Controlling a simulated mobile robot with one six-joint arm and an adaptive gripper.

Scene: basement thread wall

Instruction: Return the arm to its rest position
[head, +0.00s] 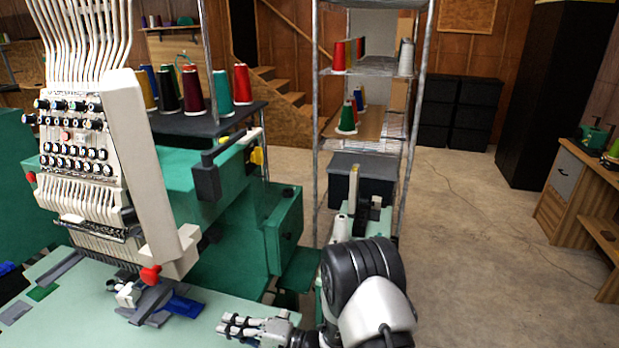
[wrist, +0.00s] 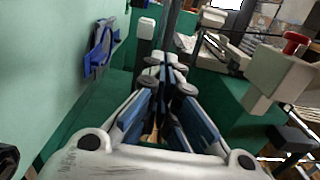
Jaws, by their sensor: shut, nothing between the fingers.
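My gripper (head: 232,326) is low in the middle of the head view, pointing left at the front right edge of the pale green machine table (head: 205,330). In the wrist view its fingers (wrist: 164,75) come together at the tips with nothing between them. My arm's black and grey joint stands to the right of the gripper in the head view. The forearm is partly cut off by the bottom of the picture.
A multi-needle embroidery machine (head: 128,160) stands left, close to my gripper, with thread cones (head: 242,84) on top. A metal shelf (head: 372,66) with more cones stands behind my arm. Open concrete floor (head: 470,240) lies right, before a wooden desk (head: 575,190).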

